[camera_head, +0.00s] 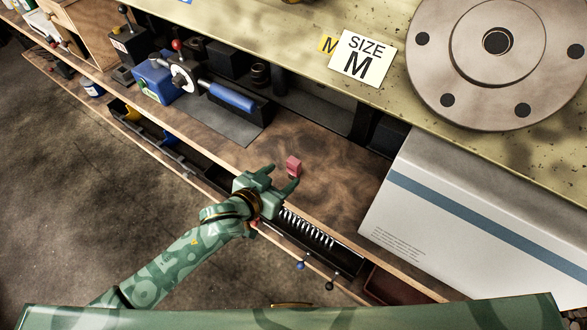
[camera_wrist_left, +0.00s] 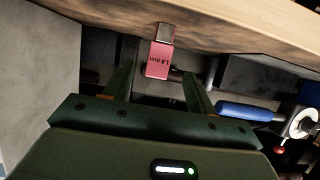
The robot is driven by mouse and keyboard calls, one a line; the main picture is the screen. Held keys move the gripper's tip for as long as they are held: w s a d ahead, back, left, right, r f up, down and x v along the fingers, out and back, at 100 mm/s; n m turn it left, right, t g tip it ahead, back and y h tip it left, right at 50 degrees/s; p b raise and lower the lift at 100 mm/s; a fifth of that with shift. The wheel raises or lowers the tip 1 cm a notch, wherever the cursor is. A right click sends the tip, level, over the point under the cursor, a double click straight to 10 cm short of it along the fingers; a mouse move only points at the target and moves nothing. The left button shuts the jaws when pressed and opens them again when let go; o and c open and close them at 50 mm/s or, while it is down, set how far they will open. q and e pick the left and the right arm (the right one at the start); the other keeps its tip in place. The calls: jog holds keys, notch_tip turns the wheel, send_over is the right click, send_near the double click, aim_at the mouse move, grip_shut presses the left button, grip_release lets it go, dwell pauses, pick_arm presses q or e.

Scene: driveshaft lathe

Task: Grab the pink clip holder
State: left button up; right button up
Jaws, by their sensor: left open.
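The pink clip holder (camera_head: 293,166) is a small block standing on the brown wooden shelf (camera_head: 328,190). In the left wrist view the pink clip holder (camera_wrist_left: 159,60) shows dark lettering on its face and a greyish end, and it appears beyond and between the finger ends. My left gripper (camera_head: 284,175) is open and empty, with its two fingers pointing at the holder from the near side. In the left wrist view the open fingers (camera_wrist_left: 160,76) lie to either side of the holder's line. I cannot tell whether a finger touches it. My right gripper is out of view.
A blue-handled tool (camera_head: 232,96) lies behind to the left. A white box with a blue stripe (camera_head: 470,215) stands to the right. A bin of springs (camera_head: 306,230) hangs below the shelf edge. A yellow upper shelf holds a large metal flange (camera_head: 465,75).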

aim_at(291, 170)
pick_arm(q)
jog(key=b+x, duration=0.1)
jog(key=x, duration=0.4)
jog(key=shift+d+f, duration=0.1)
jog(key=shift+f, duration=0.05)
jog(key=c, duration=1.1)
jog(key=shift+o, duration=0.2)
